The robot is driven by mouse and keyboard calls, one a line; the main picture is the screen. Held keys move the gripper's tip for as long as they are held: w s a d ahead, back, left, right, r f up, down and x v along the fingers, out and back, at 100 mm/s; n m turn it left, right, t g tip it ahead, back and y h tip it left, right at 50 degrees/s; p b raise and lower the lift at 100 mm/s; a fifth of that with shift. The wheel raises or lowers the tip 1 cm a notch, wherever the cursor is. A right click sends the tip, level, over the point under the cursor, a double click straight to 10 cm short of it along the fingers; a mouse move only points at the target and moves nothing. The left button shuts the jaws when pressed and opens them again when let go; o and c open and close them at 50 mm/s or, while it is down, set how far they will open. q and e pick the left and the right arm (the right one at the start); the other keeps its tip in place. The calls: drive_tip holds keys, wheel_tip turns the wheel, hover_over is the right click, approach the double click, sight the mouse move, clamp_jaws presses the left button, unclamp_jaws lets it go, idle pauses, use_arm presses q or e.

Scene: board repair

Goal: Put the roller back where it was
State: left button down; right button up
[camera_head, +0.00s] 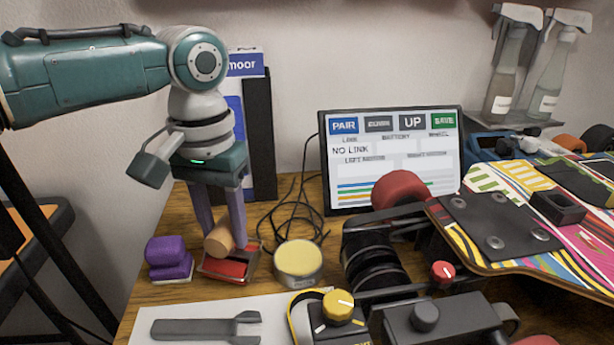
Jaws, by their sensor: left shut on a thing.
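The roller (219,241) is a short tan cylinder at the left of the table, with one round end facing the camera. My left gripper (224,236) points down from above, its two fingers shut on the roller from either side. The roller sits tilted at a red block-like holder (225,269) with a metal-coloured edge, overlapping its top in the picture. I cannot tell whether the roller touches it. My right gripper does not show.
Purple blocks (168,263) stand left of the holder, and a round yellow-topped tin (298,262) stands right of it. Black cables lie behind. A monitor (390,160) reads "NO LINK". A colourful skateboard (540,215) fills the right. A grey wrench (205,328) lies in front.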

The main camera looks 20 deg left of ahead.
use_arm(q)
drive_tip(key=c, duration=0.7)
unclamp_jaws()
drive_tip(key=shift+s+a+f, duration=0.1)
drive_tip(key=shift+s+f, duration=0.15)
drive_tip(key=shift+f, duration=0.2)
drive_tip(key=shift+o, duration=0.9)
drive_tip(key=shift+s, duration=0.15)
drive_tip(key=shift+o, duration=0.4)
drive_tip(key=shift+s+f, duration=0.1)
drive_tip(key=shift+s, duration=0.05)
drive_tip(key=shift+w+r, duration=0.2)
drive_tip(key=shift+r, duration=0.05)
wheel_tip(320, 180, up, 13)
drive_tip(key=p, duration=0.4)
drive_tip(key=s+d+f+m+t+h, duration=0.2)
drive_tip(key=s+d+f+m, duration=0.3)
drive_tip(key=s+d+f, duration=0.6)
drive_tip(key=s+a+r+n+t+y, duration=0.1)
drive_tip(key=s+a, duration=0.3)
drive_tip(key=s, duration=0.5)
drive_tip(key=shift+s+a+r+t+y, duration=0.3)
drive_tip(key=shift+s+r+y, duration=0.1)
drive_tip(key=shift+r, duration=0.15)
wheel_tip(320, 180, up, 55)
drive_tip(key=p, duration=5.4)
drive_tip(key=shift+p, duration=0.3)
